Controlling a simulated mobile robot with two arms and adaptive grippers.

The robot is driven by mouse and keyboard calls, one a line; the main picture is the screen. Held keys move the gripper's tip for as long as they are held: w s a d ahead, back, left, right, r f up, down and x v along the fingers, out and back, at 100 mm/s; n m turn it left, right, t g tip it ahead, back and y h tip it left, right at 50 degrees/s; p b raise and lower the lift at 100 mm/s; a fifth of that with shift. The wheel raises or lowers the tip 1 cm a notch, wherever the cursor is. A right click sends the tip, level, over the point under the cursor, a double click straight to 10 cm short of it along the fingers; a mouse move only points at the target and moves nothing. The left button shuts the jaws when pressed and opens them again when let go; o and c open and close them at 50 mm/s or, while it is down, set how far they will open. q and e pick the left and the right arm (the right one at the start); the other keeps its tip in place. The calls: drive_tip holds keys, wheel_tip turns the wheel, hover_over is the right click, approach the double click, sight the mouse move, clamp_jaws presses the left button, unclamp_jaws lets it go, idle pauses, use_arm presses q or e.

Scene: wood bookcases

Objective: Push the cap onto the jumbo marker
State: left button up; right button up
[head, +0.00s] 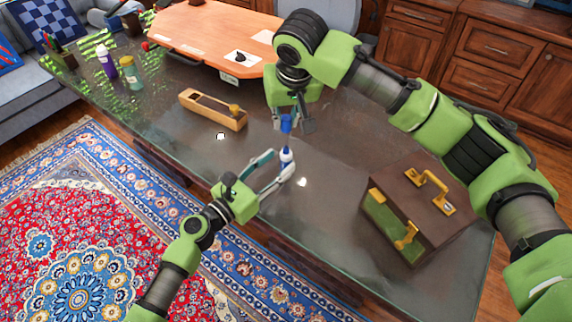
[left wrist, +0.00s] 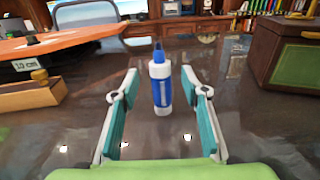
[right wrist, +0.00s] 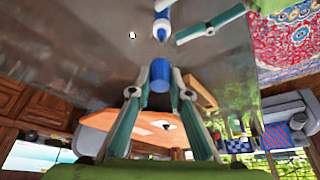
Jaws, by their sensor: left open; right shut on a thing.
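The jumbo marker (head: 287,158) stands upright on the dark desk, a white body with a blue band and a narrow blue top. It also shows in the left wrist view (left wrist: 161,88) and at the top of the right wrist view (right wrist: 160,24). My left gripper (head: 280,165) is open, its fingertips on either side of the marker. The blue cap (head: 286,122) is in my right gripper (head: 292,120), which is shut on it above the marker. In the right wrist view the cap (right wrist: 159,76) is between the fingers, with a gap to the marker's blue end.
A brown case with yellow handles (head: 425,212) stands to the right on the desk. A wooden box (head: 212,110) lies to the left of the marker, and an orange board (head: 215,38) is behind. Bottles (head: 131,72) stand at the far left. The desk's front edge is near my left arm.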

sight(282, 160)
use_arm(q)
drive_tip(key=shift+x, duration=2.15)
clamp_jaws()
use_arm(e)
drive_tip(key=shift+f, duration=2.5)
